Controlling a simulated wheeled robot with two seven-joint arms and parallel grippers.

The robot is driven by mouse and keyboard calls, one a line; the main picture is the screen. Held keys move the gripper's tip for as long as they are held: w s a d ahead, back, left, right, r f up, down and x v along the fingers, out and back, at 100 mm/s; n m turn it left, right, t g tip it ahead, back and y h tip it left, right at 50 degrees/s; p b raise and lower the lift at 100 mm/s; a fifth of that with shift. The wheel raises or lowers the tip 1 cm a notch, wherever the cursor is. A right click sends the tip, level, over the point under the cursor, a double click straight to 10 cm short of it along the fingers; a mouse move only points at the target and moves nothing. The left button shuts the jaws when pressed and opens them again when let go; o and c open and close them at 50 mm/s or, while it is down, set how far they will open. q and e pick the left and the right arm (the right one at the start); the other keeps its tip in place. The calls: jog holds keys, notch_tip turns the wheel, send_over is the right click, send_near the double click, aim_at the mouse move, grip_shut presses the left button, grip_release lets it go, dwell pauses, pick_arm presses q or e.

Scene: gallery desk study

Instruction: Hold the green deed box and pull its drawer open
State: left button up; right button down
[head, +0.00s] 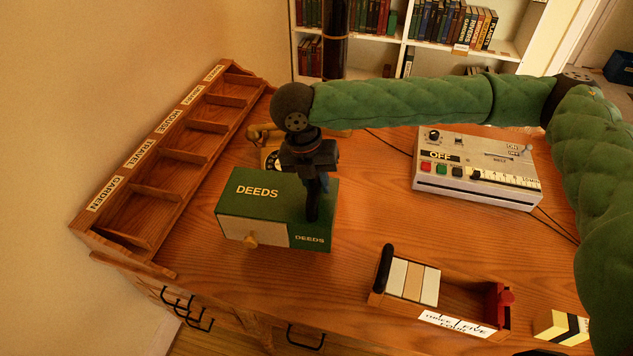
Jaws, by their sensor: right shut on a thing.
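The green deed box (262,205) stands on the wooden desk left of the middle, with "DEEDS" in white on its top and again at the lower right of its front. Its pale drawer front (265,234) with a round wooden knob (251,240) faces the near edge and looks flush with the box. My right gripper (313,214) points down at the right part of the box and is shut on it; the dark fingers partly hide the box there. My left gripper is not in view.
A wooden rack (140,216) with labelled compartments runs along the left. A telephone (270,158) stands behind the box. A grey control unit (477,168) sits at back right, and a wooden tray (462,298) with blocks at front right. The desk (370,215) between is clear.

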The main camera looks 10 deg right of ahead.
jog(key=shift+f+b, duration=0.65)
jog(key=shift+f, duration=4.05)
jog(key=c, duration=1.5)
grip_release()
jog(key=shift+o, duration=0.2)
jog(key=c, duration=0.7)
